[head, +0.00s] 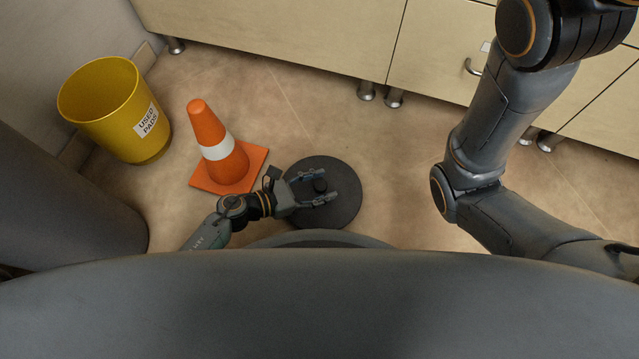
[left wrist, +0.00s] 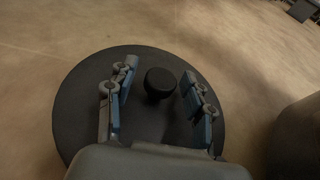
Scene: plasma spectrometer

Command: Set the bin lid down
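The bin lid (head: 335,213) is a dark round disc with a black knob (head: 320,185) at its middle. It lies flat, and looks to be on the floor, right of the traffic cone. My left gripper (head: 321,187) is above the lid with its fingers apart on either side of the knob. In the left wrist view the lid (left wrist: 85,90) fills the middle, and clear gaps show between the knob (left wrist: 160,83) and both fingers of the open gripper (left wrist: 164,90). My right arm is at the right of the head view, but its gripper is out of view.
An open yellow bin (head: 109,112) labelled "USED PADS" stands at the left. An orange cone (head: 222,160) with a white band stands between bin and lid, close to my left wrist. Cabinets (head: 310,30) on metal legs line the back. Tan floor right of the lid is free.

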